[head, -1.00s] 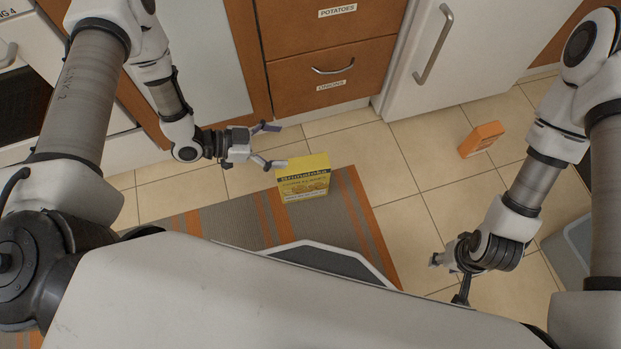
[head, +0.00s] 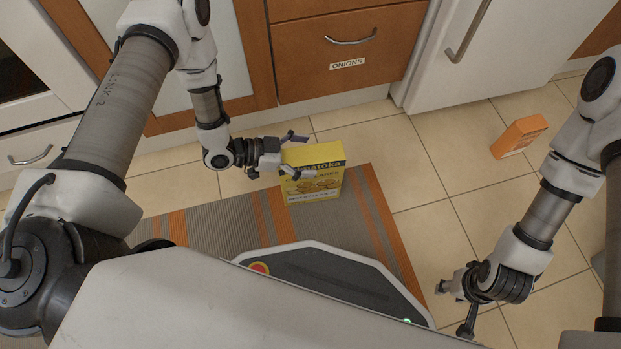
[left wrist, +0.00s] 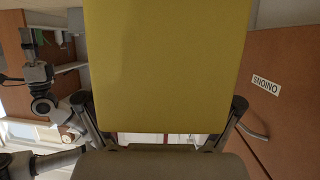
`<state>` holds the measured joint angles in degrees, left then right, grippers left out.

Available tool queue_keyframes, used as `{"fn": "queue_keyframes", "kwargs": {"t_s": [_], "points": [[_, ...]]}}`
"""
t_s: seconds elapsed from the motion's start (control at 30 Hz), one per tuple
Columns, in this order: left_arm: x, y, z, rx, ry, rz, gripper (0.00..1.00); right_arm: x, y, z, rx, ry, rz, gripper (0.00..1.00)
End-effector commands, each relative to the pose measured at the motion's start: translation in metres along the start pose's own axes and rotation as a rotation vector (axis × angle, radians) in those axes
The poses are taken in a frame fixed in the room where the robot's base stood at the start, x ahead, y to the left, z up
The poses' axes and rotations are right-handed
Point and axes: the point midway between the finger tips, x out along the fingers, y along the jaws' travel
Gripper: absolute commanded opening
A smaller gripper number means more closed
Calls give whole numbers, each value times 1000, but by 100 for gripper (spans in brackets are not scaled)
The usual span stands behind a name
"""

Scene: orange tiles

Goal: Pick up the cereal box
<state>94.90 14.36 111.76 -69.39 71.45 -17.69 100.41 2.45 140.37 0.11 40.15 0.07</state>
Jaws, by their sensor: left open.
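The yellow cereal box (head: 314,186) stands upright on the striped rug. My left gripper (head: 302,155) is open at the box's upper left, with one finger at its far side and one at its near side. In the left wrist view the box's plain yellow side (left wrist: 165,65) fills the middle, between the two spread fingers (left wrist: 160,108). Whether the fingers touch the box I cannot tell. My right gripper (head: 452,309) is open and empty, low at the right, well away from the box.
The striped rug (head: 225,215) lies on tiled floor. An orange box (head: 519,136) stands on the tiles at the right. Orange drawers (head: 345,75) and a white fridge (head: 490,60) line the back. Bare tiles (head: 410,160) lie right of the cereal box.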

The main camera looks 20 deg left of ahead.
Motion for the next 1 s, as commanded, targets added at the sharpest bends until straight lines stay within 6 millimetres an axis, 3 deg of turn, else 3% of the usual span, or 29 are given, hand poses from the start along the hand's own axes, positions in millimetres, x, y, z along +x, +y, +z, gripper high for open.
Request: {"fn": "queue_keyframes", "kwargs": {"t_s": [0.13, 0.17, 0.4, 0.77, 1.0], "points": [[-1, 0, -1, 0, 0, -1, 92, -2, 0, 0, 0, 1, 0, 40], [-1, 0, -1, 0, 0, -1, 85, -2, 0, 0, 0, 1, 0, 40], [-1, 0, -1, 0, 0, 0, 0, -2, 0, 0, 0, 1, 0, 40], [-2, 0, -4, 1, 1, -1, 0, -4, 0, 0, 0, 0, 0, 40], [-10, -1, -24, 2, 2, -1, 0, -21, 0, 1, -3, -2, 0, 40]]}}
